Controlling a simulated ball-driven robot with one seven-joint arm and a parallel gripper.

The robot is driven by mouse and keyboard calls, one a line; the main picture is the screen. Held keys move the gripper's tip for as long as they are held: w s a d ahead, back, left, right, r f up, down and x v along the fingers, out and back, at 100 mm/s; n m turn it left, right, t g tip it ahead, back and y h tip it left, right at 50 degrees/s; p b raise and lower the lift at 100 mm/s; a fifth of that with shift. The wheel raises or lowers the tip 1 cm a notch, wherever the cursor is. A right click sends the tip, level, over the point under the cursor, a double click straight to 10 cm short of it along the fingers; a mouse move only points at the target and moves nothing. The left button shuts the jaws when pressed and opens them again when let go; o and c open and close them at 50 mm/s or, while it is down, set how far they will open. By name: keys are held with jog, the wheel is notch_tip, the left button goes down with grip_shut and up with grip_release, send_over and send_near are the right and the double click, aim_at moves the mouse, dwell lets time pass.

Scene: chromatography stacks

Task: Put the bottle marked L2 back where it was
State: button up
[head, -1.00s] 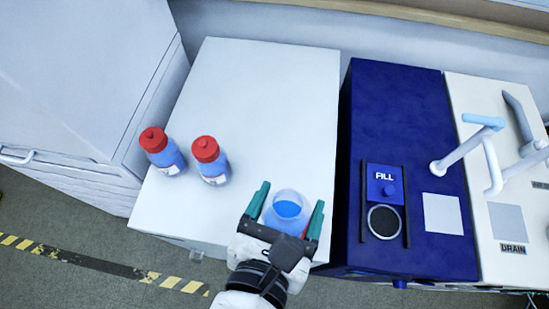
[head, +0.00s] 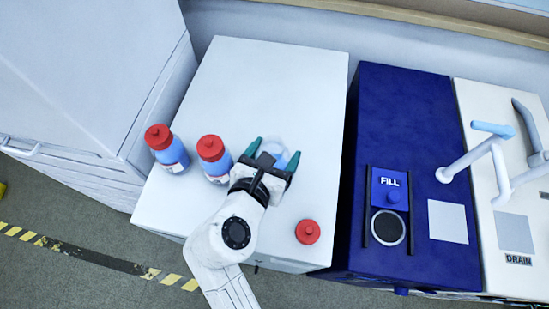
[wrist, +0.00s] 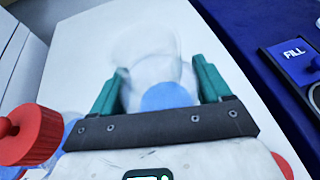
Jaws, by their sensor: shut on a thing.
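My gripper (head: 273,155) is shut on an uncapped clear bottle (head: 280,147) with blue liquid in it, over the white top. In the wrist view the bottle (wrist: 150,68) is between the green fingers, with the blue liquid at its near side. Its mark is not visible, so I cannot tell whether it is L2, nor whether its base touches the surface. A loose red cap (head: 307,232) lies near the front right of the white top. Two red-capped blue bottles stand to the left, one at the far left (head: 172,155) and one (head: 217,165) close beside my gripper; their labels are unreadable.
The white top (head: 275,75) is clear behind the bottles. To its right, across a gap, is a dark blue unit (head: 405,100) with a FILL panel (head: 390,185). Beyond it is a cream unit with a DRAIN label (head: 518,260). A pale cabinet (head: 80,70) stands left.

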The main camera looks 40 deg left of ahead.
jog(key=shift+f, duration=1.5)
jog(key=shift+f, duration=0.1)
jog(key=o, duration=1.3)
jog(key=shift+o, duration=0.2)
jog(key=v, duration=1.2)
